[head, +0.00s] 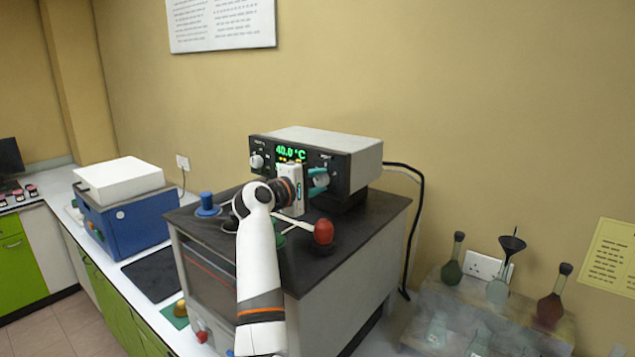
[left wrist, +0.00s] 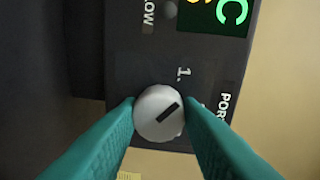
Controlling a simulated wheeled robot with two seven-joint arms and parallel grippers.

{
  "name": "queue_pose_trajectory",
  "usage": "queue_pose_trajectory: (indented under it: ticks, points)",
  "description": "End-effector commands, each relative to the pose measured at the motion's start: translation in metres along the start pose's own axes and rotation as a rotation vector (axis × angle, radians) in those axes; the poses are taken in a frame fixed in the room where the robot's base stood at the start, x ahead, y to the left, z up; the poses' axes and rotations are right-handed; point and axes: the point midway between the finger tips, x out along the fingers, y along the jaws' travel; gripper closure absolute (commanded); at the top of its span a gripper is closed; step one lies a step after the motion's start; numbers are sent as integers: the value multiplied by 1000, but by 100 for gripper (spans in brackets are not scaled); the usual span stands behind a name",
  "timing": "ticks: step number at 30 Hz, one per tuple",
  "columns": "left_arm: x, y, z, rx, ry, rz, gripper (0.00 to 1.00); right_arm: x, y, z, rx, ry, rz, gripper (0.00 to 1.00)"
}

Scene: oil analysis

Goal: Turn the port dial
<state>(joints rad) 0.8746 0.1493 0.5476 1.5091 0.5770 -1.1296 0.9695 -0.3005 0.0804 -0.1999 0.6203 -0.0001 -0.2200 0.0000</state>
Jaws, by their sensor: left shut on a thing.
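The port dial (left wrist: 158,113) is a round white knob with a black bar mark, seen in the left wrist view. Its bar points to the upper right in that view. A "1" is printed above it, and a partly hidden "POR…" label is at its right. My left gripper (head: 318,182) is at the right part of the control box's front panel (head: 268,147). Its teal fingers (left wrist: 159,108) are shut on the two sides of the dial. The gripper hides the dial in the head view. My right gripper is not in view.
The control box (head: 345,144) shows green "40.0 °C" and has another white knob (head: 257,161) at its left. It stands on a dark-topped cabinet (head: 365,225), with a blue-topped piece (head: 206,204) and a red ball handle (head: 323,231) near my arm. Flasks (head: 497,290) stand at the right.

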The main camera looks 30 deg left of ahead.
Motion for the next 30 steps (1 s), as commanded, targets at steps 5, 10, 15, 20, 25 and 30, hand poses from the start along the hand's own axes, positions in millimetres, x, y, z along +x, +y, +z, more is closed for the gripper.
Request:
queue_pose_trajectory:
  ticks: [5,10,15,20,25,30]
  points:
    - [0,2,1,-99,7,2,91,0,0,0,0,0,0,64]
    - [0,2,1,-157,11,1,91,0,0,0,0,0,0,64]
    - [0,2,1,-185,13,1,91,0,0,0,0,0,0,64]
    - [0,3,1,-192,13,2,91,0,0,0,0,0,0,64]
    - [0,3,1,-192,13,2,91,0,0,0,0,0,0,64]
    - [0,3,1,-191,14,2,57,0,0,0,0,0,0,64]
